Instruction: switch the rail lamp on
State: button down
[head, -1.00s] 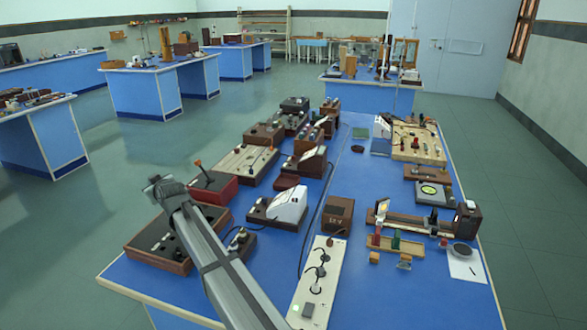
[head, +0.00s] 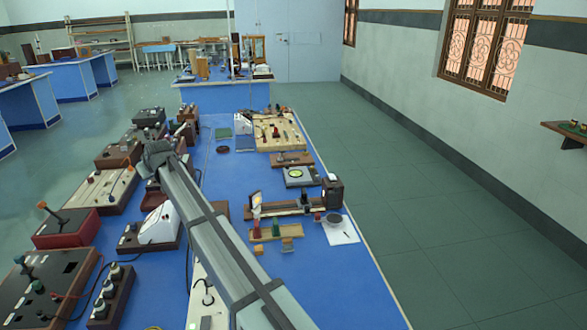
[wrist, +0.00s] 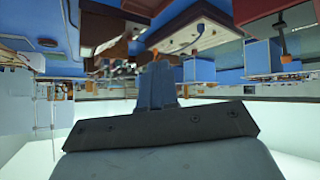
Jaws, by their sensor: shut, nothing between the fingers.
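The optical rail (head: 285,209) lies on the right part of the blue bench. A dark box that looks like the rail lamp (head: 332,194) stands at its right end; its switch is too small to make out. A small upright white plate (head: 255,202) stands at the rail's left end. My gripper (head: 152,152) is to the left of the rail, raised above the bench's left row of apparatus. In the wrist view its fingers (wrist: 157,85) are together and empty. The lamp cannot be picked out in the wrist view.
A red box with an upright lever (head: 67,228), a white-faced meter (head: 160,222) and a box with knobs (head: 112,292) stand at the left. A yellow-green disc instrument (head: 300,175) sits behind the rail. The bench's front right is bare.

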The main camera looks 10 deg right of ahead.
jog(key=w+d+r+m+h, duration=0.1)
jog(key=w+d, duration=0.2)
jog(key=d, duration=0.5)
jog(key=w+d+m+h, duration=0.1)
jog(key=w+d, duration=0.2)
jog(key=d, duration=0.5)
notch_tip(320, 180, up, 5)
jog(key=m+g+h, duration=0.4)
jog(key=m+g, duration=0.1)
jog(key=m, duration=0.2)
send_over(331, 175)
jog(key=s, duration=0.4)
jog(key=shift+w+d+r, duration=0.1)
jog(key=shift+w+r, duration=0.1)
jog(key=x, duration=1.2)
jog(key=shift+s+a+f, duration=0.1)
jog(key=shift+a+f, duration=0.15)
jog(key=shift+f, duration=0.8)
